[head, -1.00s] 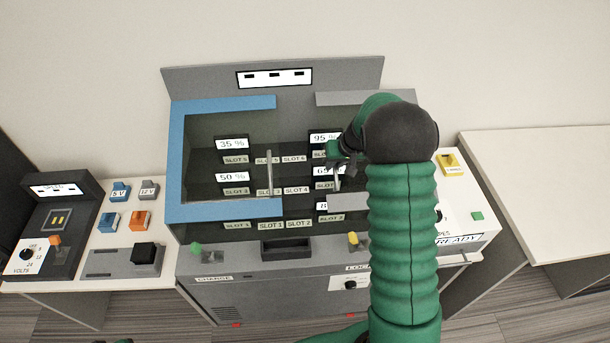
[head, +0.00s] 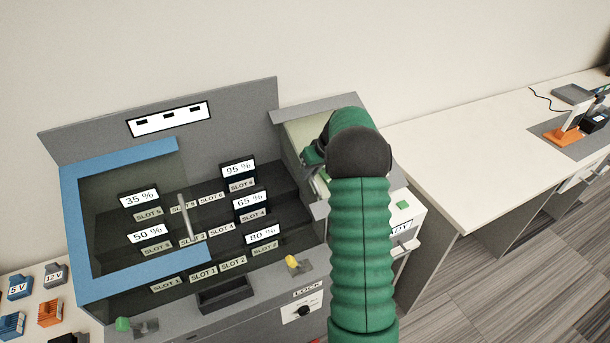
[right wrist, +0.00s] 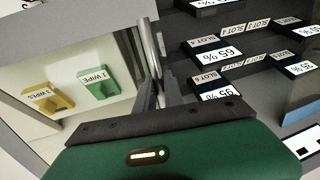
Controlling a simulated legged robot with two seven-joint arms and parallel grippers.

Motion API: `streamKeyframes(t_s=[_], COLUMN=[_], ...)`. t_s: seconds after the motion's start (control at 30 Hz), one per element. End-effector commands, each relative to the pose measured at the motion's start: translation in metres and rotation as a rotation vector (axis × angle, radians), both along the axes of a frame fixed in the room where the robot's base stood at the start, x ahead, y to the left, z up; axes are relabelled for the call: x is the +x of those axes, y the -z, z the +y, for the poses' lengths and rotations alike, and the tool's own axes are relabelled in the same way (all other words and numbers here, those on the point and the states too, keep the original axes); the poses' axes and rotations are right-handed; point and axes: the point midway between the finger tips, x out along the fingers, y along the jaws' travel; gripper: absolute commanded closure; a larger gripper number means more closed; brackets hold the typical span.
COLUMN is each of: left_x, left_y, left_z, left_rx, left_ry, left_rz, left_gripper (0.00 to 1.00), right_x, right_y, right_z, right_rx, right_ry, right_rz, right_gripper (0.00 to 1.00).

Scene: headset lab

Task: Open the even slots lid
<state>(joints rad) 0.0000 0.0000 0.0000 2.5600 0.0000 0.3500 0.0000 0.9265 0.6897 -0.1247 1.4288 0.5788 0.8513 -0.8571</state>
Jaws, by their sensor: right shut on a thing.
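The even slots lid (head: 318,108) is a clear pane with a grey frame. In the head view it lies to the right of the slot bank, past the back panel's right edge, over the side cabinet. Slots 2, 4 and 6 show uncovered, with displays reading 80 % (head: 262,235), 65 % (head: 249,203) and 95 % (head: 238,171). My right gripper (head: 312,164) is shut on the lid's upright bar handle, which shows in the right wrist view (right wrist: 149,45); my forearm hides part of the lid. My left gripper is not in view.
The blue-framed lid (head: 72,215) covers the odd slots, with its own bar handle (head: 186,217). A yellow knob (head: 292,261) and a green knob (head: 123,324) sit at the front edge. Yellow (right wrist: 47,100) and green (right wrist: 97,83) wipes items lie beneath the pane. A white table (head: 450,150) stands right.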

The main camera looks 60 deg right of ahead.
Motion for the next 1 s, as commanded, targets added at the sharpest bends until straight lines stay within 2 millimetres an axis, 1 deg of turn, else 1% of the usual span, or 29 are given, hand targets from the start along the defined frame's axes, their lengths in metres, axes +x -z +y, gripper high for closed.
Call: streamKeyframes(t_s=[0.03, 0.17, 0.2, 0.3, 0.37, 0.67, 0.77, 0.87, 1.0], left_x=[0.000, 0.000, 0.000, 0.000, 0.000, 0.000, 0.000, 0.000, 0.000], left_y=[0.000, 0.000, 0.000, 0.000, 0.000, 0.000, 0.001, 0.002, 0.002], left_z=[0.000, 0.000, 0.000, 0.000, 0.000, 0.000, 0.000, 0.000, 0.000], left_rx=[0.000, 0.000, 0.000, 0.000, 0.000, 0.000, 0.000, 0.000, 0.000], left_ry=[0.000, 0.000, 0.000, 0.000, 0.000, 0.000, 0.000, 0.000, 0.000], left_rz=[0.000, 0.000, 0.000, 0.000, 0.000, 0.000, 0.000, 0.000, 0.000], left_gripper=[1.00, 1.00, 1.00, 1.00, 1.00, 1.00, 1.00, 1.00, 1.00], right_x=[0.003, 0.003, 0.003, 0.003, 0.002, 0.000, -0.004, -0.012, -0.029], right_y=[-0.003, -0.003, -0.003, -0.003, -0.002, -0.003, -0.012, -0.032, -0.070], right_z=[-0.002, -0.001, -0.001, -0.001, -0.001, 0.001, 0.001, 0.001, 0.001], right_rx=[-0.008, -0.008, -0.008, -0.006, -0.006, -0.003, -0.005, -0.006, -0.008], right_ry=[0.001, 0.001, 0.001, 0.001, 0.000, 0.000, 0.000, 0.001, 0.001], right_rz=[-0.007, -0.008, -0.008, -0.007, -0.005, -0.004, -0.003, -0.005, -0.005], right_gripper=[1.00, 1.00, 0.86, 0.73, 0.66, 0.66, 0.66, 0.66, 0.66])
